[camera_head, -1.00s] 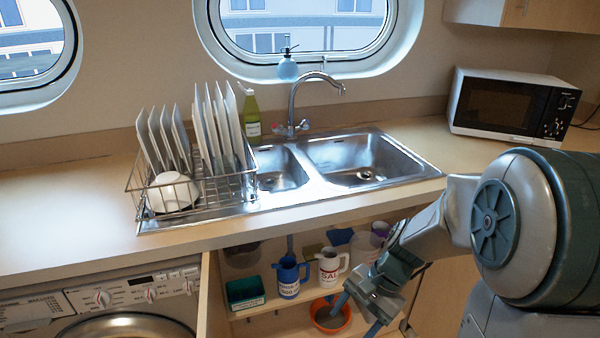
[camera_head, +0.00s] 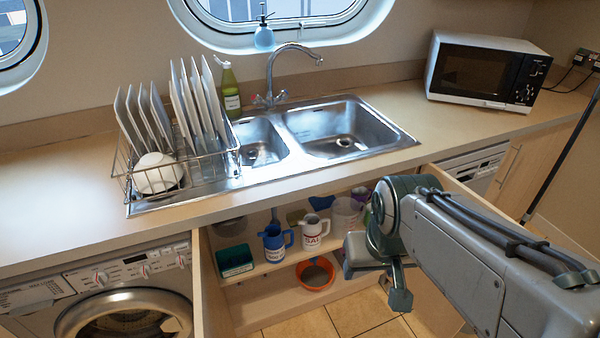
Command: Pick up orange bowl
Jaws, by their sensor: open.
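The orange bowl (camera_head: 316,274) stands on the lower shelf of the open cupboard under the sink. Its orange rim and greyish inside face up. My gripper (camera_head: 375,280) is to the right of the bowl, in front of the cupboard opening. It is open, with its fingers apart and nothing seen between them. One finger points toward the bowl's side, and the other hangs lower right. My arm hides part of the cupboard's right side.
A blue jug (camera_head: 275,243) and a white jug (camera_head: 313,232) stand on the shelf above the bowl. A green box (camera_head: 235,261) is at left. The countertop (camera_head: 300,187) overhangs the cupboard. A cupboard door (camera_head: 203,285) stands open at left. Tiled floor (camera_head: 360,312) is free in front.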

